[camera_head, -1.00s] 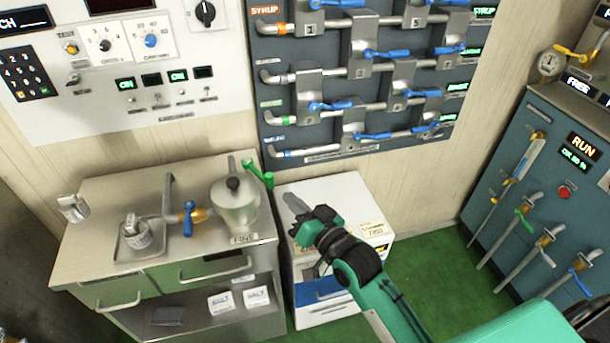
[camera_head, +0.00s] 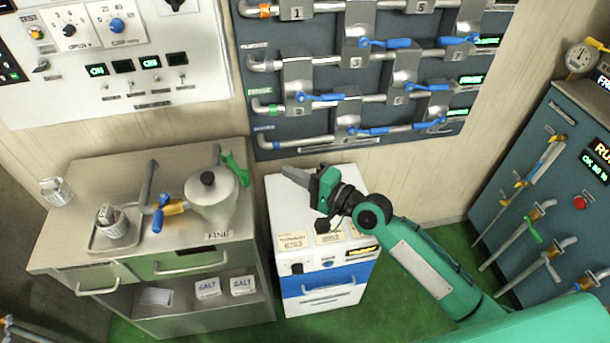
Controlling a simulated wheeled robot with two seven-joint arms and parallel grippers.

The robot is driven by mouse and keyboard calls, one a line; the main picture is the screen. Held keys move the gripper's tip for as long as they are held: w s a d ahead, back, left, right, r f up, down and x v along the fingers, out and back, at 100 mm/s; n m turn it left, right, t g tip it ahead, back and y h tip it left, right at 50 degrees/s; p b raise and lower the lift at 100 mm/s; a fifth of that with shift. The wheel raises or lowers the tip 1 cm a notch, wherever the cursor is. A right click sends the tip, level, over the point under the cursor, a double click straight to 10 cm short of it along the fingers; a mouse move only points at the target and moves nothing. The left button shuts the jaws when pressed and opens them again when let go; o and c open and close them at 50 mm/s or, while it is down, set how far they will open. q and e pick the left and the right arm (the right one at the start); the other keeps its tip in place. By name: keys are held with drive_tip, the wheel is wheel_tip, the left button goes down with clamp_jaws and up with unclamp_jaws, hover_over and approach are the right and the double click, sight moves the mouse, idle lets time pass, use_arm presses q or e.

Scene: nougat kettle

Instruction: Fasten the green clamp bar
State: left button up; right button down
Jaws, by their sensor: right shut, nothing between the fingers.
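A green bar (camera_head: 236,169) stands tilted at the right side of a steel pot (camera_head: 211,197) with a dark knob, on the steel counter at left. I take this to be the clamp bar; its far end and mounting are too small to make out. My right gripper (camera_head: 290,173) is shut and empty. It points left above the back of the white cabinet, to the right of the green bar and apart from it in the picture. My left gripper is not in view.
The counter (camera_head: 95,180) also holds a blue-handled valve (camera_head: 160,215) and a steel cup (camera_head: 112,222). The white cabinet (camera_head: 290,225) stands beside it. A pipe panel (camera_head: 330,75) with blue levers hangs behind. A blue machine (camera_head: 560,180) with levers, one green, stands right.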

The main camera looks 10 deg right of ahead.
drive_tip(key=w+a+p, duration=0.1)
drive_tip(key=a+p, duration=0.2)
drive_tip(key=a, duration=0.4)
drive_tip(key=shift+w, duration=0.2)
drive_tip(key=shift+m+t+h, duration=0.6)
drive_tip(key=shift+h, duration=0.1)
drive_tip(key=s+a+p, duration=0.1)
drive_tip(key=p, duration=0.1)
drive_tip(key=a+p, duration=0.1)
drive_tip(key=a, duration=0.1)
drive_tip(key=s+a+p, duration=0.1)
drive_tip(key=a+p, duration=0.1)
drive_tip(key=shift+s+p, duration=0.3)
drive_tip(key=shift+p, duration=0.05)
